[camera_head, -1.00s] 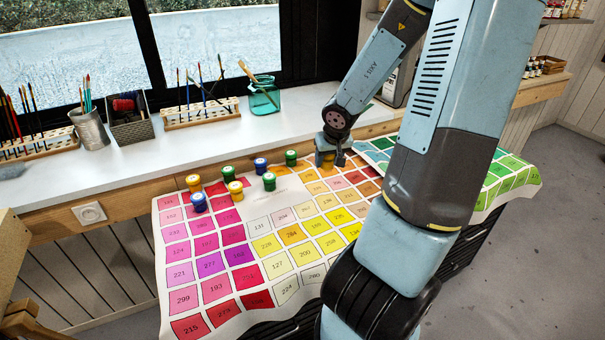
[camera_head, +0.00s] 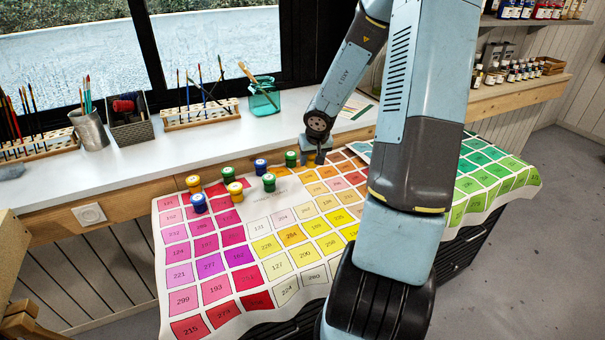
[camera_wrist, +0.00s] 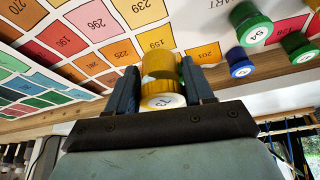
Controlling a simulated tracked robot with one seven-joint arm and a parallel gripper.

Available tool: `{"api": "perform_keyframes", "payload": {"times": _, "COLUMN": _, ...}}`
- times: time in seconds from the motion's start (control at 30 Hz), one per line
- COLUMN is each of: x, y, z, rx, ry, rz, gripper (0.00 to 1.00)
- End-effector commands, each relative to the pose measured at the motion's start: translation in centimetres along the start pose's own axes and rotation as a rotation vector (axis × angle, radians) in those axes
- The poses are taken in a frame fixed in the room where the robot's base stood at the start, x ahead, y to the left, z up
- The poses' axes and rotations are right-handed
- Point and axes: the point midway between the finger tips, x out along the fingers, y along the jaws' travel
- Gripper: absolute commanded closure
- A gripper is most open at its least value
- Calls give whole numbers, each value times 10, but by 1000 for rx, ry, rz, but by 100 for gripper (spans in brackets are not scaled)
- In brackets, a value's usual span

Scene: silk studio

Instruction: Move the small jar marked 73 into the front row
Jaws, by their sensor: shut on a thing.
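The small jar marked 73 (camera_wrist: 162,88) has a yellow body and a pale numbered lid. My gripper (camera_wrist: 161,78) is shut on it, with one finger on each side. In the head view my gripper (camera_head: 315,152) is at the back of the colour chart, right of the other jars; the held jar is mostly hidden there. The other jars stand in two rows. The back row includes a yellow jar (camera_head: 193,184), a blue jar (camera_head: 261,166) and a green jar (camera_head: 290,159). The front row has a blue jar (camera_head: 199,204), a yellow jar (camera_head: 235,193) and a green jar (camera_head: 269,183).
The colour chart cloth (camera_head: 262,226) drapes over the table. Behind it, a white sill (camera_head: 130,157) holds brush racks, a metal cup (camera_head: 88,130) and a teal glass jar (camera_head: 264,97). The chart in front of the jars is clear.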

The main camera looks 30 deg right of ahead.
Motion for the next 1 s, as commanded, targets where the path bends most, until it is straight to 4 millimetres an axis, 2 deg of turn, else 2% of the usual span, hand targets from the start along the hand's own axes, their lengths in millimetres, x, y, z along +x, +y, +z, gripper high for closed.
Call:
{"api": "perform_keyframes", "payload": {"times": 0.7, "x": 51, "y": -15, "z": -14, "rx": -4, "ry": 0, "rz": -1, "gripper": 80}}
{"api": "perform_keyframes", "payload": {"times": 1.0, "x": 64, "y": -18, "z": -17, "rx": -2, "ry": 0, "rz": -2, "gripper": 80}}
